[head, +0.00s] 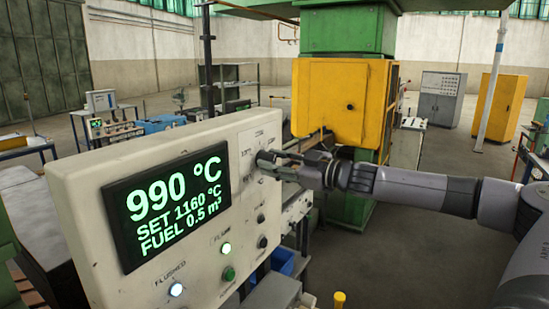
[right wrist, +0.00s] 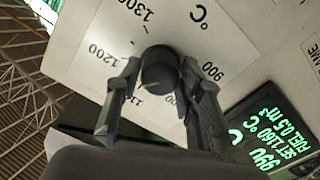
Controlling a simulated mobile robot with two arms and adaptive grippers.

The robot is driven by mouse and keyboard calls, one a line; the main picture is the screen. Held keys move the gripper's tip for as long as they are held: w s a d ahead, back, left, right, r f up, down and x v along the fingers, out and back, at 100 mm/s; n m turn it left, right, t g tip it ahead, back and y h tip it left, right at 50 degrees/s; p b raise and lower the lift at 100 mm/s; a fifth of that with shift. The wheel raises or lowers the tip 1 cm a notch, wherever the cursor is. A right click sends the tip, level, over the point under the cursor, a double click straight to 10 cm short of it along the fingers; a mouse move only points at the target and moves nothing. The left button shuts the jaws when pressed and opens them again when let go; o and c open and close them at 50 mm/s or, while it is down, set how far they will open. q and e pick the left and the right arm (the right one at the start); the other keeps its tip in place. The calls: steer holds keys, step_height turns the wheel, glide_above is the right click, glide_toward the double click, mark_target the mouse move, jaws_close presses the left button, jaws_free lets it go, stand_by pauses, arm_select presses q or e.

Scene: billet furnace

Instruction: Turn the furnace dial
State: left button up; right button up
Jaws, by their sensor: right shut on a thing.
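The furnace dial (right wrist: 158,70) is a dark round knob on a white scale plate in the right wrist view. Marks 1200 and 1300 show on the plate, upside down there. My right gripper (head: 268,165) reaches the control panel (head: 85,185) from the right. Its two fingers are shut on the dial, one on each side. In the head view the fingers hide the dial. The panel's display (head: 165,208) reads 990 °C, SET 1160 °C, FUEL 0.5 m³. My left gripper is not in view.
Below the display are a lit FLUSHED lamp (head: 176,289), a lit flame lamp (head: 226,248), a green button (head: 229,273) and small dark knobs (head: 262,242). A yellow furnace housing (head: 330,95) on a green frame stands behind my right gripper. Open floor lies right of it.

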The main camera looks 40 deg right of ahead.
steer(key=m+p, duration=0.2)
steer(key=m, duration=0.2)
steer(key=shift+f+m, duration=0.1)
steer(key=shift+m, duration=0.3)
stand_by(0.4)
steer(key=o, duration=1.2)
steer(key=shift+s, duration=0.1)
steer(key=v, duration=1.2)
